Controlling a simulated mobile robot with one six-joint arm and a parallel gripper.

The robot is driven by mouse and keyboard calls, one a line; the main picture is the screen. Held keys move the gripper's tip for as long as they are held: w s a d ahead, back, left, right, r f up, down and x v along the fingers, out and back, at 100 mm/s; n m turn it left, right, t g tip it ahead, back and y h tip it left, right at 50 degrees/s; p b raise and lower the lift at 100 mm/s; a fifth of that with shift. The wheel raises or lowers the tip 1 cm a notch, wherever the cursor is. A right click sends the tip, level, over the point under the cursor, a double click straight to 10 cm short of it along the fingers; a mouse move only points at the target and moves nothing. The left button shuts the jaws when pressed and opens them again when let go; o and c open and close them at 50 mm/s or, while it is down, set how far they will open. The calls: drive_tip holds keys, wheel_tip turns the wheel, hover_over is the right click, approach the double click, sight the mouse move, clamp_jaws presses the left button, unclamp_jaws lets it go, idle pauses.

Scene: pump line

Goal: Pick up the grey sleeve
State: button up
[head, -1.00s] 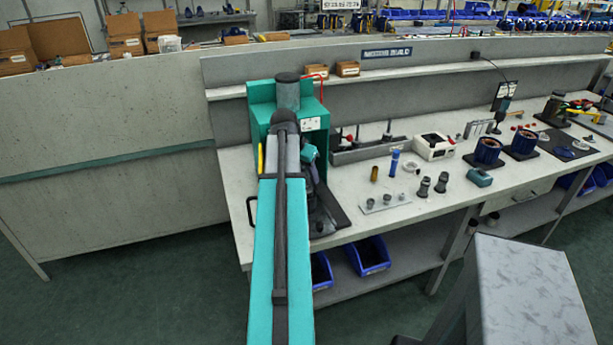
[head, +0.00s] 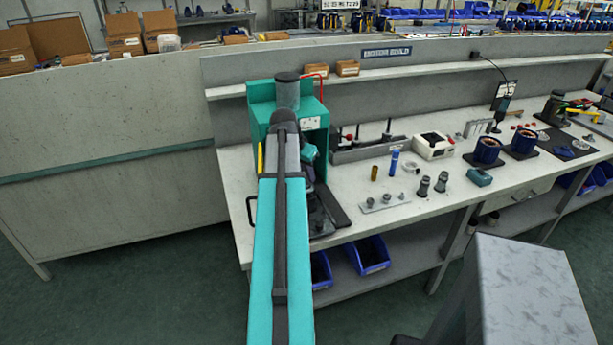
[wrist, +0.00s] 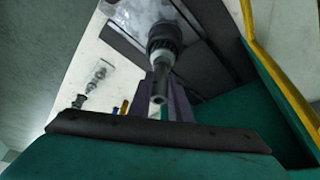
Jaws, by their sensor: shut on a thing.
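In the head view my arm hides most of the gripper and the sleeve, in front of the teal press (head: 262,96).
Two dark grey stepped parts (head: 432,184), a brass sleeve (head: 374,173) and a blue tube (head: 394,161) stand on the bench right of the press. A small plate with studs (head: 385,204) lies near the front edge. Blue bins (head: 367,255) sit below.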

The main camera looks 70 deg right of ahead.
drive_tip(key=shift+r, duration=0.1)
drive_tip(key=shift+r+b, duration=1.15)
drive_tip(key=shift+r, duration=3.75)
drive_tip(key=shift+r, duration=0.1)
